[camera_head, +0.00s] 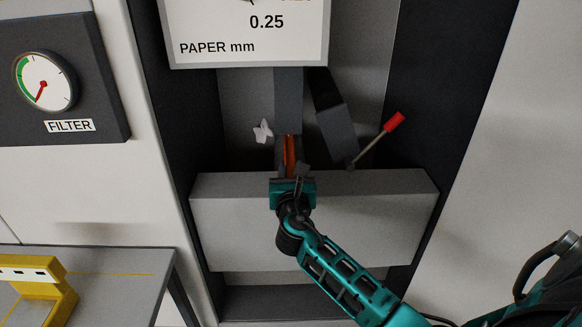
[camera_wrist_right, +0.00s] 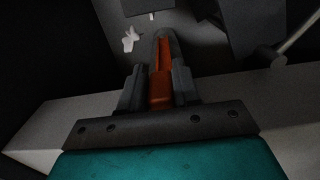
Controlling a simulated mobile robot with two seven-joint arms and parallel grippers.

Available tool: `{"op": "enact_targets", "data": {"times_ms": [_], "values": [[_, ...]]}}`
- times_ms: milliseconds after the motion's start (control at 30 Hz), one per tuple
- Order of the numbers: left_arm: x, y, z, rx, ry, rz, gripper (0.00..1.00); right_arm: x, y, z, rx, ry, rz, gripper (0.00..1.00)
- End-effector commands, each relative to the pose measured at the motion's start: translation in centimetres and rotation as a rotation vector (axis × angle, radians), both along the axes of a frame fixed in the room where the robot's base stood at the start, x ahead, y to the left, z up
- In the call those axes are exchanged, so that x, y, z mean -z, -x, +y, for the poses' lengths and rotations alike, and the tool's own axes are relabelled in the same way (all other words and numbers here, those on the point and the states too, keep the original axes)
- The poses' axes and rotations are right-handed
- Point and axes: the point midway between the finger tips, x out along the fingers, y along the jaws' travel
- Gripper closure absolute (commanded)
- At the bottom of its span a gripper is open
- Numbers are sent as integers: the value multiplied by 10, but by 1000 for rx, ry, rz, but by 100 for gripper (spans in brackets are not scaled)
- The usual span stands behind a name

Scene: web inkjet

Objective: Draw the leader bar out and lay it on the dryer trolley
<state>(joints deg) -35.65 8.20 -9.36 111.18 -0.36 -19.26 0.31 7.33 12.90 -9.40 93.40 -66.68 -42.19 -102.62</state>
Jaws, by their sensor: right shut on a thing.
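An orange bar (camera_head: 290,155), which I take for the leader bar, sits upright in a narrow dark slot in the machine's recess. My right gripper (camera_head: 291,172) reaches in over the grey block and is shut on the bar. The right wrist view shows the orange bar (camera_wrist_right: 162,72) between the two dark fingers of the right gripper (camera_wrist_right: 159,92). The bar's far end is hard to make out. A grey table with a yellow line, perhaps the dryer trolley (camera_head: 120,285), stands at the lower left. My left gripper is not in view.
A wide grey block (camera_head: 350,220) crosses the recess below the gripper. A red-tipped lever (camera_head: 393,123) and a dark tilted block (camera_head: 338,132) are close on the right. A crumpled white scrap (camera_head: 263,131) is on the left. A yellow bracket (camera_head: 45,285) stands on the table.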

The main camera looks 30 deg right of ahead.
Motion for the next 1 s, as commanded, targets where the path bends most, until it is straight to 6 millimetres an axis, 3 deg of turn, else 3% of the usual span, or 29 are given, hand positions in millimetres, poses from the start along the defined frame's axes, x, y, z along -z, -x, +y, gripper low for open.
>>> {"op": "enact_targets", "data": {"times_ms": [1000], "values": [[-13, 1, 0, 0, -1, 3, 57, 1, 36, 22, -1, -3, 4, 100]]}}
